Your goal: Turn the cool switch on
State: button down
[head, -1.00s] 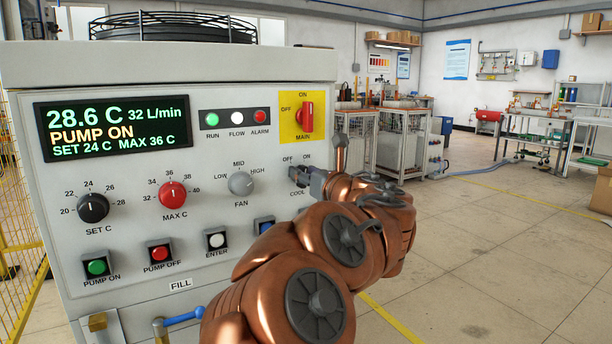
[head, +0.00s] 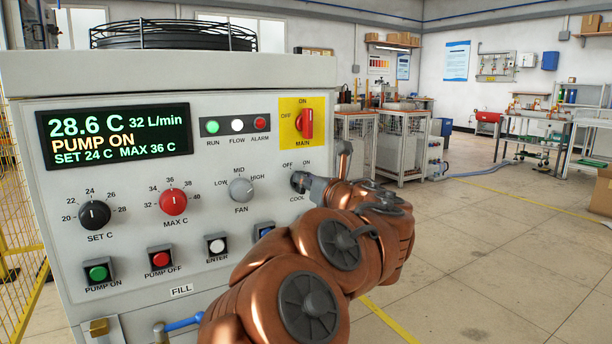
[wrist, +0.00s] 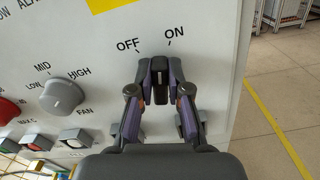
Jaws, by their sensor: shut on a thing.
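The cool switch (wrist: 158,88) is a dark knob on the grey panel, below the OFF and ON labels in the wrist view. My gripper (wrist: 159,72) is shut on it, with one finger on each side. The knob stands about upright in the wrist view, its top between the two labels and seemingly nearer ON. Its exact setting is hard to tell with the fingers around it. In the head view my gripper (head: 306,184) reaches the panel above the COOL label and hides much of the switch (head: 297,180).
The fan knob (head: 241,190) is left of the switch, and the yellow-backed red main switch (head: 306,124) is above it. The display (head: 115,135) reads PUMP ON. Push buttons, such as the white enter button (head: 217,245), line the lower panel. Open floor lies to the right.

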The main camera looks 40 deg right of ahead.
jog(key=shift+d+m+p, duration=0.15)
jog(key=shift+m+p, duration=1.55)
jog(key=shift+m, duration=0.2)
jog(key=c, duration=1.1)
grip_release()
jog(key=shift+f, duration=0.1)
